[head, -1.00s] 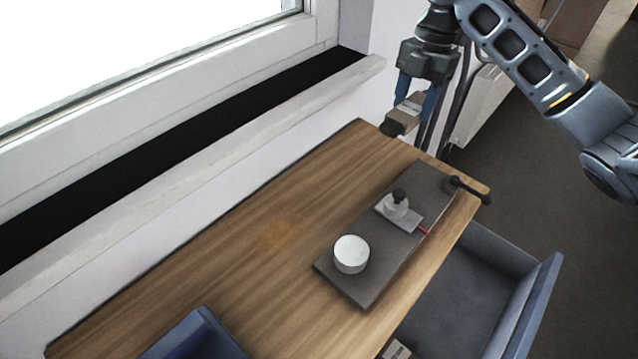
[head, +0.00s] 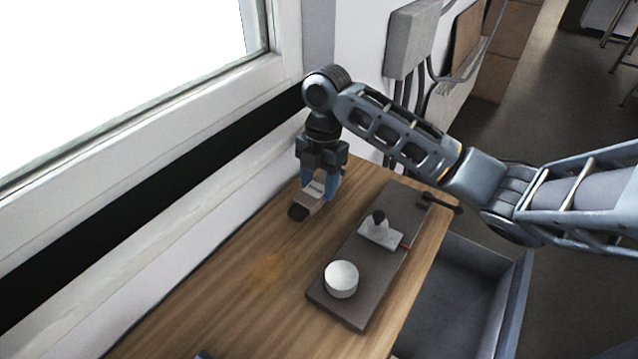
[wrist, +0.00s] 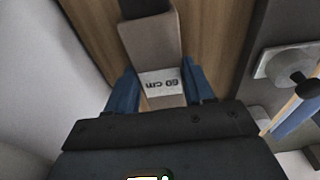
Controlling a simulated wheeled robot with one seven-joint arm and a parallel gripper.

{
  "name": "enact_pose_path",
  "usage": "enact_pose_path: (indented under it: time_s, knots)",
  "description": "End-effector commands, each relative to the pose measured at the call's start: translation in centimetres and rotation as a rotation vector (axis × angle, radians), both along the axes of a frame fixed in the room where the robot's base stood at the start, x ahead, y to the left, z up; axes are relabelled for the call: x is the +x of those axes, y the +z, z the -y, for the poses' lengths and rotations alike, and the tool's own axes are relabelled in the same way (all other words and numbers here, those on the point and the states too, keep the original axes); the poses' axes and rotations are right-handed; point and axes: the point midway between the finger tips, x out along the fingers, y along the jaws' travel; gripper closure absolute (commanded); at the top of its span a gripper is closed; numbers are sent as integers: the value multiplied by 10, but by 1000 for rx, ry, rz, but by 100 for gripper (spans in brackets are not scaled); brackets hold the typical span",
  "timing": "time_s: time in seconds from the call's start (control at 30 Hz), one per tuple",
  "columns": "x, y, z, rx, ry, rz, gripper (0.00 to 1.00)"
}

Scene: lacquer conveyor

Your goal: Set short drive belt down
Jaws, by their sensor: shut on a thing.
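The short drive belt (head: 308,201) is a dark piece in a brown sleeve. My gripper (head: 319,187) is shut on it and points down over the far part of the wooden table (head: 225,295), near the window sill. In the wrist view the belt's brown sleeve (wrist: 150,45) lies between the two blue fingers, and a white label on it reads "60 cm". The dark end of the belt shows at the top of that view. I cannot tell whether the belt touches the wood or hangs just above it.
A dark conveyor plate (head: 352,306) lies on the table to the right, bearing a white drum (head: 341,279) and a grey block with a black knob (head: 379,228). A black crank handle (head: 440,203) sticks out at its far end. The wood left of the plate is clear.

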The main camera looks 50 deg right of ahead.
Motion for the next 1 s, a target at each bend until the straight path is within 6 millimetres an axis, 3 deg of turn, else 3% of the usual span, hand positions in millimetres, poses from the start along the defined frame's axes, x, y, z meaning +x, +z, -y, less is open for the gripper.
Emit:
enact_pose_path:
  time_s: [0.1, 0.47, 0.5, 0.77, 1.0]
  knots:
    - [0, -12, 1, 0, -1, 0, 81]
    - [0, -17, 0, 0, 0, 1, 81]
    - [0, -16, 0, 0, 0, 1, 46]
    - [0, -16, 1, 0, 0, 0, 22]
    - [0, -14, 1, -1, 1, 1, 22]
